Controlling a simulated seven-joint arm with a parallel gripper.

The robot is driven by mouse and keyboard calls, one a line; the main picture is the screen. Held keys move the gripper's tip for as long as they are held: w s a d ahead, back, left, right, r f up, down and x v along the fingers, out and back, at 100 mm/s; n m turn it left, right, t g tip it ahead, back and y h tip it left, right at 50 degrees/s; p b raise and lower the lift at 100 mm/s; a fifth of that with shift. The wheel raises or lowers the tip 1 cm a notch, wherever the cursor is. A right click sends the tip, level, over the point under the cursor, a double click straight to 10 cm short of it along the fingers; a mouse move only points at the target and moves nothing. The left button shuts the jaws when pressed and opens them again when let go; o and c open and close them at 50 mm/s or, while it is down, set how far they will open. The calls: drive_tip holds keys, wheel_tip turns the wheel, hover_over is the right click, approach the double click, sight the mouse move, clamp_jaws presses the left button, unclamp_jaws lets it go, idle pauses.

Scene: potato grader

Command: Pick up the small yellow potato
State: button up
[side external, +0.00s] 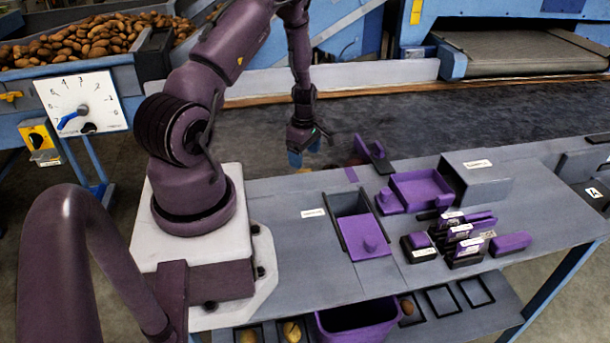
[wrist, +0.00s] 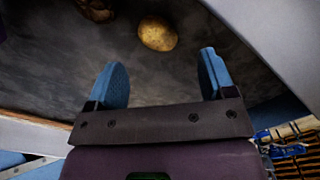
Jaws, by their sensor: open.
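A small yellow potato (wrist: 158,33) lies on the dark, grainy belt in the wrist view, beyond the fingertips and roughly centred between them. A darker brown potato (wrist: 95,10) lies up and left of it, cut by the top edge. My gripper (wrist: 163,60) has its two blue fingers spread wide, with nothing between them. In the side view my gripper (side external: 303,155) hangs over the near edge of the dark belt, behind the grey bench.
The grey bench (side external: 285,240) holds a purple tray (side external: 420,188), an open bin with a purple sliding lid (side external: 362,236) and several black and purple blocks. A purple tub (side external: 355,322) and some potatoes sit on the shelf below. The dark belt (side external: 430,110) is mostly clear.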

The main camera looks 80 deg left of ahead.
sight(305, 170)
wheel_tip(305, 170, down, 7)
drive_tip(key=shift+w+a+r, duration=0.1)
drive_tip(key=shift+a+r, duration=0.05)
idle(0.4)
drive_tip(key=c, duration=1)
drive_tip(key=shift+r, duration=0.15)
